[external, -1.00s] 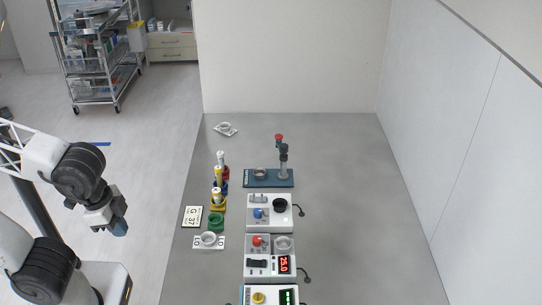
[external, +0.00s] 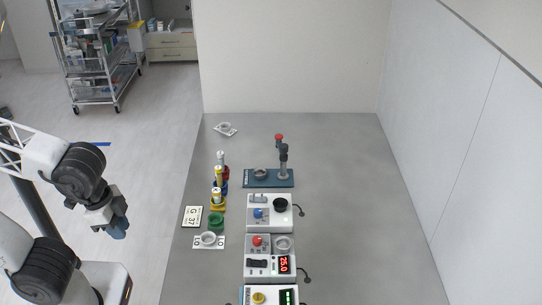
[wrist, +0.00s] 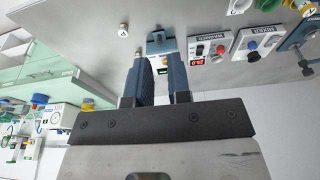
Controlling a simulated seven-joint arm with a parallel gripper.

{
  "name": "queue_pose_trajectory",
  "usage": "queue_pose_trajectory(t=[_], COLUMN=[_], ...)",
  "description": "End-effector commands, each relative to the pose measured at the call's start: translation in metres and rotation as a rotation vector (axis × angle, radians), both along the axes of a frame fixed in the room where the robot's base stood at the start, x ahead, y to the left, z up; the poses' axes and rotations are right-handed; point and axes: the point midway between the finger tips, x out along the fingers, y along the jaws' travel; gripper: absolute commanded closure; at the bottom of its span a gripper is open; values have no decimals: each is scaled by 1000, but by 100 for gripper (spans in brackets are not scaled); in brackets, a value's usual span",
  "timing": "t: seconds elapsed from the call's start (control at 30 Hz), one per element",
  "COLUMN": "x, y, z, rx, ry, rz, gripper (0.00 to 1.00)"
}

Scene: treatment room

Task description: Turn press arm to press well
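The press stands on a blue base plate (external: 275,184) toward the back of the table in the external view. Its dark upright column (external: 284,163) is at the plate's right end, and the grey ring-shaped well (external: 260,173) is at its left. The press arm with its red knob (external: 279,137) points back from the column top, away from the well. My gripper (external: 118,231) hangs left of the table, well apart from the press. In the wrist view my gripper (wrist: 160,65) has its two blue fingers apart with nothing between them.
A white mixer box (external: 269,213) and a warmer box (external: 270,265) stand in front of the press. Coloured stacked pieces (external: 218,185) and a G 37 card (external: 192,216) lie to the left. The table's right side is clear.

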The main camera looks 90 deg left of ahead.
Motion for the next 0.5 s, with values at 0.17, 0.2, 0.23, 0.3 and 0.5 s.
queue_pose_trajectory(t=[0.17, 0.2, 0.23, 0.3, 0.5], x=[8, 11, 14, 22, 55], y=[2, 3, 3, 5, 16], z=[2, 2, 3, 4, 9], rx=[-23, -32, -40, -65, -159], ry=[13, 18, 23, 36, 84], rz=[37, 53, 67, 105, 256], gripper=[54, 48, 43, 39, 39])
